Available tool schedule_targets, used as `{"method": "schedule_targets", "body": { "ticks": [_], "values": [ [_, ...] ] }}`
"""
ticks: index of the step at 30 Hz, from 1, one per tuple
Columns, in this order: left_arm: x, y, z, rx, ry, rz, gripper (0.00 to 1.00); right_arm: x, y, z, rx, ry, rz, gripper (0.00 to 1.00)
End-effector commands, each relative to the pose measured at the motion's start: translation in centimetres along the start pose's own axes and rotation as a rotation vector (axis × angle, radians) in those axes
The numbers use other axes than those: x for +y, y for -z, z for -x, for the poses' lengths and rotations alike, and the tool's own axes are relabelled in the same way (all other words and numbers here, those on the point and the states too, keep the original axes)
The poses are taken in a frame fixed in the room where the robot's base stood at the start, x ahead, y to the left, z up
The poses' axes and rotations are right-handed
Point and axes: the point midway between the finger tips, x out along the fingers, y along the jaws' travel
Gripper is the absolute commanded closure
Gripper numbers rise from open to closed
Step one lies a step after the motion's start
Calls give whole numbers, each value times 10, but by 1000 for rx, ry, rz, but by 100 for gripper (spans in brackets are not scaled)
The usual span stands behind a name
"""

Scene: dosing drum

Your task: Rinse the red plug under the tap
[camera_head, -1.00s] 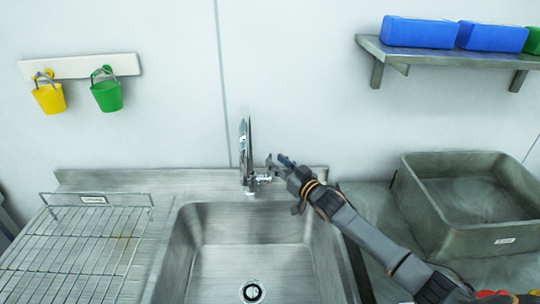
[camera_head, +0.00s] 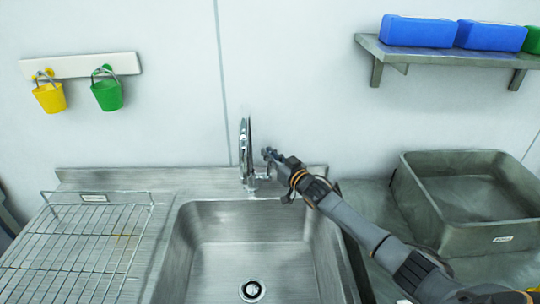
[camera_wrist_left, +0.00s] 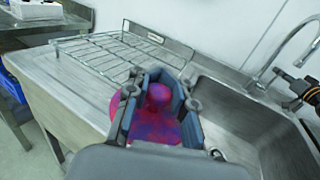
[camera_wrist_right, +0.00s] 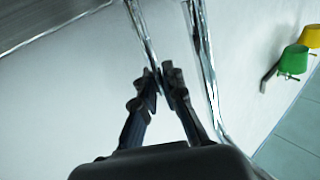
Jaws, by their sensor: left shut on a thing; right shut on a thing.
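The red plug (camera_wrist_left: 158,98), pinkish red with purple patches, is between the fingers of my left gripper (camera_wrist_left: 163,88), shut on it beside the sink's left edge. The left gripper is outside the head view. The chrome tap (camera_head: 246,150) stands at the sink's back edge; its spout also shows in the left wrist view (camera_wrist_left: 290,48). My right gripper (camera_head: 267,154) is just right of the tap, shut on what looks like its thin chrome lever, which runs to the fingertips in the right wrist view (camera_wrist_right: 145,35). No water stream is visible.
The sink basin (camera_head: 250,235) is empty, with a drain (camera_head: 252,291). A wire rack (camera_head: 75,245) lies left of it. A grey metal tub (camera_head: 470,239) stands on the right. Yellow (camera_head: 49,98) and green (camera_head: 107,95) buckets hang on the wall.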

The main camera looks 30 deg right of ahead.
Motion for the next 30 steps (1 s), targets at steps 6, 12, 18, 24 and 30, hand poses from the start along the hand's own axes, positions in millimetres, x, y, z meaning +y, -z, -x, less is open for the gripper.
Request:
{"method": "schedule_targets", "body": {
  "ticks": [6,12,18,24,30],
  "values": [
    [0,4,0,0,0,0,100,-1,-3,1,7,1,4,100],
    [0,25,0,0,0,0,100,-6,-9,8,81,6,52,100],
    [0,25,0,0,0,0,100,-6,-3,11,107,5,74,100],
    [0,24,0,0,0,0,100,-7,-4,11,105,5,74,80],
    [0,24,0,0,0,0,100,-7,-2,11,107,5,74,68]
  ]
}}
